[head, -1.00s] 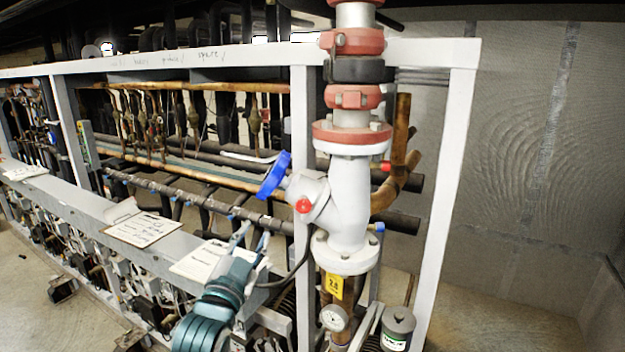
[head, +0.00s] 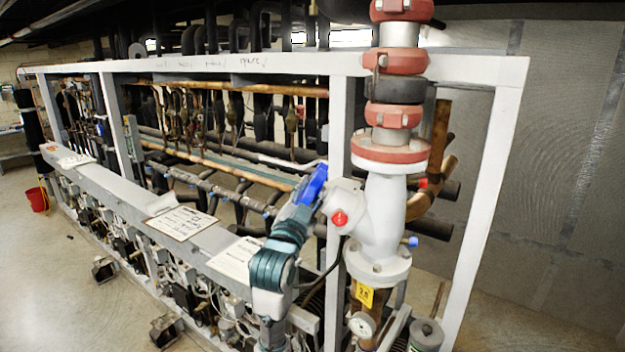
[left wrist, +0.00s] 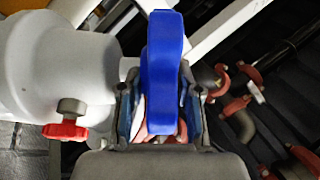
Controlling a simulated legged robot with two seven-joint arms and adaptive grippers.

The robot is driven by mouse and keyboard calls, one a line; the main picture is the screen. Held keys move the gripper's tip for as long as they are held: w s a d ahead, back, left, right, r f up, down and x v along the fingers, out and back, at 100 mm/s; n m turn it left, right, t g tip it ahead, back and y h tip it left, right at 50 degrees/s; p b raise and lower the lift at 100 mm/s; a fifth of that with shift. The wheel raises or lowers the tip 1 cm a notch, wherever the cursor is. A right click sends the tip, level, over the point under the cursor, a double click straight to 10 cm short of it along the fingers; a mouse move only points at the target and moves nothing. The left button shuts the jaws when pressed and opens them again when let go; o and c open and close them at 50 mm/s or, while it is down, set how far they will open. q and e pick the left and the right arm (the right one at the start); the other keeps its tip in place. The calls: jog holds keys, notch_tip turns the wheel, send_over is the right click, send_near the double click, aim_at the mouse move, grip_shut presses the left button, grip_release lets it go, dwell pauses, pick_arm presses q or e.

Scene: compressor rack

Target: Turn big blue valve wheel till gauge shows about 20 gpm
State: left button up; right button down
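The big blue valve wheel (head: 314,184) is on the left side of the grey valve body (head: 383,215), seen nearly edge-on. In the left wrist view the wheel (left wrist: 165,75) stands upright in the middle. My left gripper (head: 303,203) is at the wheel from below left. In the left wrist view its fingers (left wrist: 161,98) straddle the rim, one on each side, with a visible gap at the left finger, so it looks open. A round gauge (head: 362,325) sits low on the pipe under a yellow tag; its reading is too small to tell. My right gripper is not in view.
A white frame post (head: 340,130) stands just behind the wheel, and another post (head: 487,200) is to the right. A red knob (head: 340,218) projects from the valve body near the wheel; it also shows in the left wrist view (left wrist: 65,130). Papers lie on the grey ledge at left.

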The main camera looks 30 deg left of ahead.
pick_arm(q)
jog(key=shift+x, duration=0.8)
grip_shut()
jog(key=shift+g+y, duration=0.3)
jog(key=n+g+y, duration=0.1)
jog(key=n+g, duration=0.1)
jog(key=shift+r+g+y, duration=0.1)
jog(key=shift+g+y, duration=0.3)
jog(key=n+g+y, duration=0.1)
jog(key=g, duration=0.1)
jog(key=n+g, duration=0.1)
jog(key=g, duration=0.2)
jog(key=shift+n+y, duration=0.3)
jog(key=shift+y, duration=0.1)
jog(key=g, duration=0.2)
jog(key=n+g, duration=0.1)
jog(key=g, duration=0.1)
jog(key=shift+n+g, duration=0.3)
jog(key=shift+w+n+g, duration=0.1)
jog(key=shift+n+g, duration=0.4)
jog(key=shift+g, duration=1)
